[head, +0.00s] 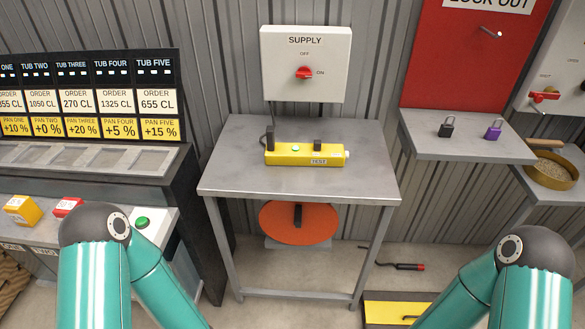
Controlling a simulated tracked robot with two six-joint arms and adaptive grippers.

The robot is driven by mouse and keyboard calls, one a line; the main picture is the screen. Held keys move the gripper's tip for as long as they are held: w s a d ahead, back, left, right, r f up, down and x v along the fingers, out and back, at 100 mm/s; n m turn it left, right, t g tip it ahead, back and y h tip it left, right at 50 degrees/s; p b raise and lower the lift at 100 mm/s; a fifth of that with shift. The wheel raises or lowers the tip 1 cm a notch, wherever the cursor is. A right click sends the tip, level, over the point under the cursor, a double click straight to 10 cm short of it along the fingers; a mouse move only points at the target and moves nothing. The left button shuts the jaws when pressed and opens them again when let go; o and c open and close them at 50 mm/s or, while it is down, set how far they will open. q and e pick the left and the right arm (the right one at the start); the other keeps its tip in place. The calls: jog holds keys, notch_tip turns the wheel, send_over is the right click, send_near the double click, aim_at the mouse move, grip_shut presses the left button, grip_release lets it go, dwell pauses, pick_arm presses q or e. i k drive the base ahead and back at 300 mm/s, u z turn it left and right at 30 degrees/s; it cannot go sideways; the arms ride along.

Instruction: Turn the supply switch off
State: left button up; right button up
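The supply switch is a red rotary handle (304,73) on a pale grey box labelled SUPPLY (285,89), fixed to the corrugated wall above the small grey table. OFF is printed above the handle and ON to its right. The handle lies roughly level, toward ON. My two teal arms show at the bottom left and bottom right, bent at dark elbows. Both forearms run down out of the picture, so neither gripper is in view. Neither arm touches the switch.
A yellow TEST unit (292,155) lies on the grey table (235,181) below the box. A red lock-out board (450,60) hangs at right, above a shelf (470,147) with black (447,128) and purple (493,130) padlocks. A tub console (90,155) stands left.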

aim_at(303, 72)
jog(key=u, duration=1.1)
jog(key=k, duration=0.85)
jog(key=z, duration=0.5)
jog(key=i, duration=1.15)
jog(key=z, duration=0.1)
